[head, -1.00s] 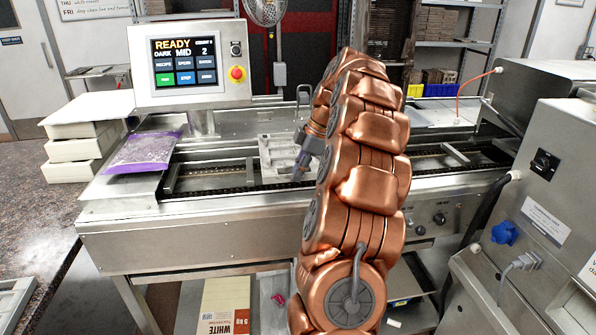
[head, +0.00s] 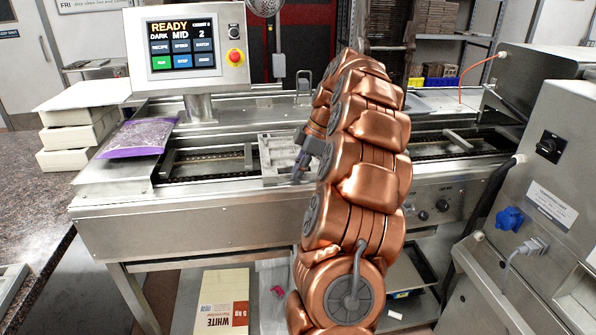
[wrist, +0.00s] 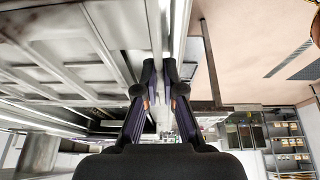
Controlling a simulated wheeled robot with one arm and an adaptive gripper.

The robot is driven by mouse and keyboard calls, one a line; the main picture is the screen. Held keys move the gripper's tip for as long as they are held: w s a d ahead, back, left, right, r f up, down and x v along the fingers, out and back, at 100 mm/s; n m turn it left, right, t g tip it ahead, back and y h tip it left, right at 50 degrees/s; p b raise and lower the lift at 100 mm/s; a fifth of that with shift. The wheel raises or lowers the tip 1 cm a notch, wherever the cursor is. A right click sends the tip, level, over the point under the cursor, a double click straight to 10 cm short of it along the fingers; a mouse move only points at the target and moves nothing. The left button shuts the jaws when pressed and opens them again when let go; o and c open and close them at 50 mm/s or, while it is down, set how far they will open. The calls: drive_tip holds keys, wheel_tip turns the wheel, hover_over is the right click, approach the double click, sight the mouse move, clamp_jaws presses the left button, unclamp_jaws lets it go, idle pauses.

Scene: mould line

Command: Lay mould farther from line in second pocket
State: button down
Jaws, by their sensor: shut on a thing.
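A pale grey mould (head: 278,160) with recessed cavities is over the chain line, just right of a crossbar (head: 248,157). It appears roughly level; I cannot tell whether it rests on the rails. My gripper (head: 301,168) is at its right side, partly hidden by my copper arm. In the wrist view the mould (wrist: 75,35) fills the upper left, and my gripper's fingers (wrist: 158,68) are closed together on its edge. The mould's right end is hidden behind my arm in the head view. Part of another grey mould (head: 10,285) shows on the dark counter at the lower left.
The line's left stretch between crossbars (head: 205,163) is empty. A control panel (head: 186,45) on a post stands behind the line. A purple bag (head: 138,138) lies at its left end. A grey machine cabinet (head: 550,190) stands close on the right.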

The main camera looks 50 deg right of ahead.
drive_tip(key=c, duration=1.2)
unclamp_jaws()
drive_tip(key=shift+r, duration=0.1)
drive_tip(key=shift+v, duration=3.65)
drive_tip(key=shift+a, duration=0.1)
